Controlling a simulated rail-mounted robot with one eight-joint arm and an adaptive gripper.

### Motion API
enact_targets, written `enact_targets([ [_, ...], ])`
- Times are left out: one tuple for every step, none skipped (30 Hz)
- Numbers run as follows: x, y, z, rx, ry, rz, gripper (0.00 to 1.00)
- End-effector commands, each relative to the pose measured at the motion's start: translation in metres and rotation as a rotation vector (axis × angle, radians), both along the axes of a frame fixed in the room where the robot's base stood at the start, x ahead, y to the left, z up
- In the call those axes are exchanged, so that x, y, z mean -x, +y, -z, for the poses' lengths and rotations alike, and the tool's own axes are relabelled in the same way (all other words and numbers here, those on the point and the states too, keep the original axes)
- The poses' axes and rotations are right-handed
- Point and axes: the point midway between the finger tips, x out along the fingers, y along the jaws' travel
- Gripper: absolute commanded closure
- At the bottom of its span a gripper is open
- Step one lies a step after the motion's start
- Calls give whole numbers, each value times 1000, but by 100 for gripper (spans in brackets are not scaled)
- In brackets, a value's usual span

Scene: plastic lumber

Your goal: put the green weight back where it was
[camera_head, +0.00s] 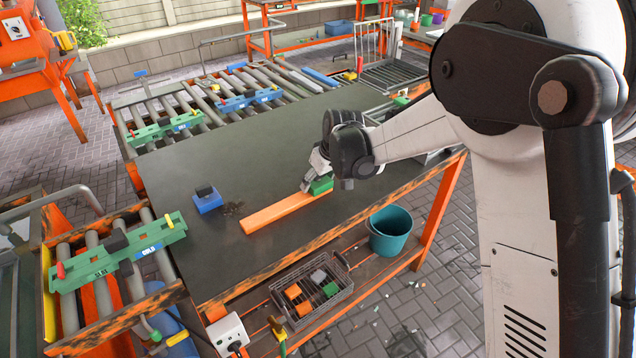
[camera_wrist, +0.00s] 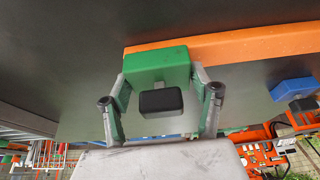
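The green weight (camera_head: 321,185) is a block with a black knob, at the far right end of the orange plank (camera_head: 283,212) on the dark tabletop. In the wrist view the green weight (camera_wrist: 157,66) is centred, with its knob facing the camera. My gripper (camera_wrist: 160,76) has one finger at each side of the block, tips close to its sides and well clear of the knob. Whether the tips press on it cannot be told. In the head view my gripper (camera_head: 318,176) is at the weight, partly hiding it. Whether the weight rests on the plank is unclear.
A blue weight (camera_head: 207,201) with a dark knob stands left of the plank. Roller conveyors with green and blue bars line the table's left and back. A wire basket (camera_head: 311,290) and a teal bucket (camera_head: 389,231) sit on the lower shelf. The tabletop behind the plank is clear.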

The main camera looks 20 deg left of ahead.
Motion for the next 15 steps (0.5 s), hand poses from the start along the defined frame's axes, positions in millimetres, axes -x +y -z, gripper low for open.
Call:
enact_targets([
  [0,0,0,0,0,0,49],
  [0,0,0,0,0,0,53],
  [0,0,0,0,0,0,58],
  [0,0,0,0,0,0,62],
  [0,0,0,0,0,0,66],
  [0,0,0,0,0,0,72],
  [0,0,0,0,0,0,76],
  [0,0,0,0,0,0,80],
  [0,0,0,0,0,0,85],
  [0,0,0,0,0,0,89],
  [0,0,0,0,0,0,93],
  [0,0,0,0,0,0,98],
  [0,0,-1,-1,-1,0,100],
  [0,0,-1,-1,-1,0,100],
  [0,0,-1,-1,-1,0,100],
])
